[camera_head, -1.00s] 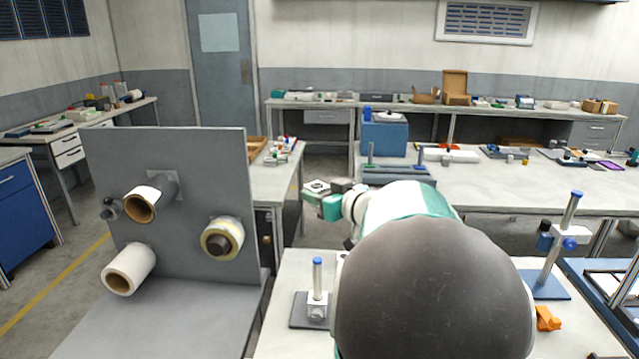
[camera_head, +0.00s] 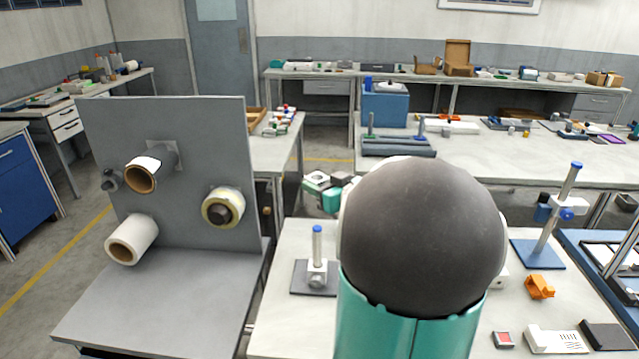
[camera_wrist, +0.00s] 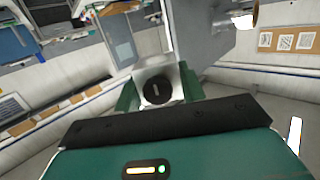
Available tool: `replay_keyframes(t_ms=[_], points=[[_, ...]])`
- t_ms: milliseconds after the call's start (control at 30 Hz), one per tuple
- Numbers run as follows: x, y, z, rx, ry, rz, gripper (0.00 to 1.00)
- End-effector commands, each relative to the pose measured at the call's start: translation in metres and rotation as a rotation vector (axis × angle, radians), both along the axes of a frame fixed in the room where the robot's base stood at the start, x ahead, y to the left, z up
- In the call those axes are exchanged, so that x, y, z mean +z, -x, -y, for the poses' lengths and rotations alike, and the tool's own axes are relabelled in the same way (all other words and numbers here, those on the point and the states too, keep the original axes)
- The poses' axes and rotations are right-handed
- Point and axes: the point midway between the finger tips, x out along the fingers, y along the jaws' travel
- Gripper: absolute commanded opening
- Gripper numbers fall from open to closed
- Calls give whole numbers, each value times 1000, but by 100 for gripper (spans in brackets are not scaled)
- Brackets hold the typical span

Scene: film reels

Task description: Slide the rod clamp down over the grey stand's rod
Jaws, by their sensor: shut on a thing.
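The grey stand has a dark grey base plate (camera_head: 300,278) and an upright rod (camera_head: 317,246) with a blue tip. A pale metal block with a round knob (camera_head: 317,275) sits low on that rod. My gripper (camera_head: 322,190) has teal fingers and is behind and above the stand in the head view. It is shut on the rod clamp (camera_head: 317,181), a small pale grey block. In the wrist view the clamp (camera_wrist: 157,70) shows a round black knob between the fingers of my gripper (camera_wrist: 158,92). The clamp is apart from the rod; its bore is not clear.
A grey upright panel (camera_head: 190,110) with rolls on pegs stands left of the stand. A blue-based stand (camera_head: 538,255) with a blue-knobbed clamp and an orange piece (camera_head: 540,287) are on the right. My arm covers the middle of the near table.

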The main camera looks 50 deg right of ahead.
Motion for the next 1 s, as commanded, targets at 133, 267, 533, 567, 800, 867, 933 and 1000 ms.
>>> replay_keyframes(t_ms=[133, 267, 533, 567, 800, 867, 933, 1000], points=[[-3, 0, 0, 1, -2, 0, 13], [-10, 0, 0, 1, -2, 0, 13], [-21, 0, 0, 1, 0, 0, 13], [-23, 0, 0, 0, -1, 0, 13], [-34, 0, 0, 1, -1, 0, 13], [-36, 0, 0, 1, -1, 0, 13], [-40, 0, 0, 2, -1, 0, 13], [-43, 0, 0, 1, -1, 0, 13]])
